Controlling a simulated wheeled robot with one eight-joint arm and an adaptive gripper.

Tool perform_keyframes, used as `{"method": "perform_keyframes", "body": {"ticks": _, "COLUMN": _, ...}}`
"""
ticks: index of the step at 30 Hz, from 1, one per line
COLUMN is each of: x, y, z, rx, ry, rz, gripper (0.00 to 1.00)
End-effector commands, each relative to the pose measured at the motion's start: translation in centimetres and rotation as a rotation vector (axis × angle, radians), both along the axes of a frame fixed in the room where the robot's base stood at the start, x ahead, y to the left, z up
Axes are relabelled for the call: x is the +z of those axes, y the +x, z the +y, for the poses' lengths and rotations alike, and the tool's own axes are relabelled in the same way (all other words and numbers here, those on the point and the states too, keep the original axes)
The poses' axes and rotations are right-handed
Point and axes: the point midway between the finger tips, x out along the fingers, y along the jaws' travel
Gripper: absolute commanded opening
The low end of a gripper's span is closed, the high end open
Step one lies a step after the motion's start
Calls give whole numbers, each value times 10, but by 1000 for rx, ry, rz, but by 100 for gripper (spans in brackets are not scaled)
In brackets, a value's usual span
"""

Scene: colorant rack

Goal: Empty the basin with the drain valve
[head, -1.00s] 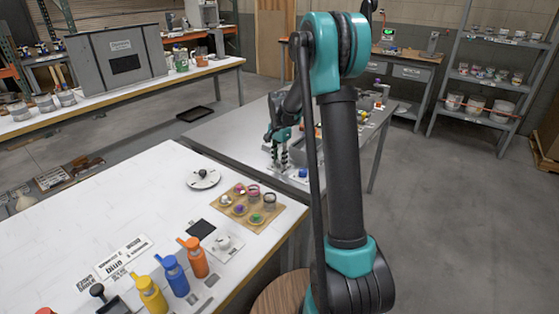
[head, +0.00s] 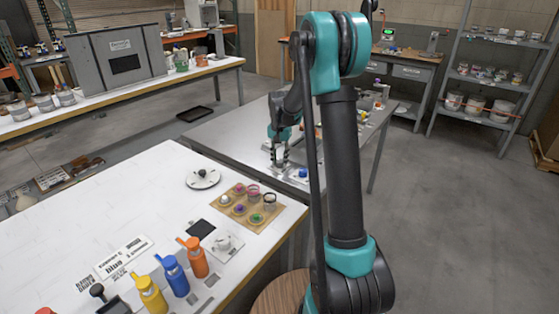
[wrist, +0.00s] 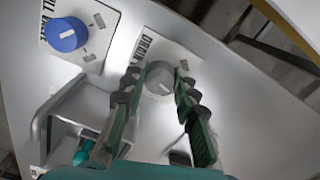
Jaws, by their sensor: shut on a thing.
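The drain valve is a pale grey round knob (wrist: 159,78) on a white plate whose label begins "DRAIN". My gripper (wrist: 158,84) has its two fingers on either side of this knob and is shut on it. In the head view my gripper (head: 280,164) points down at the near part of the grey metal bench. The blue knob (wrist: 66,34) of the other valve sits on its own plate to the left. A grey metal-walled vessel (wrist: 62,104), seemingly the basin, is at the lower left of the wrist view. Its water level cannot be told.
The grey bench (head: 225,132) carries several small items beyond my arm. A white table (head: 130,215) at the front left holds bottles (head: 174,276) and a wooden board with small cups (head: 240,220). A shelf rack (head: 490,75) stands at the right. The floor at the right is clear.

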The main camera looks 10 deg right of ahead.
Motion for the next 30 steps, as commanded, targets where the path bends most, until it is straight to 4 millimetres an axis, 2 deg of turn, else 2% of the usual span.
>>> {"method": "perform_keyframes", "body": {"ticks": 30, "x": 0, "y": 0, "z": -3, "rx": 920, "ry": 0, "rz": -1, "gripper": 0}}
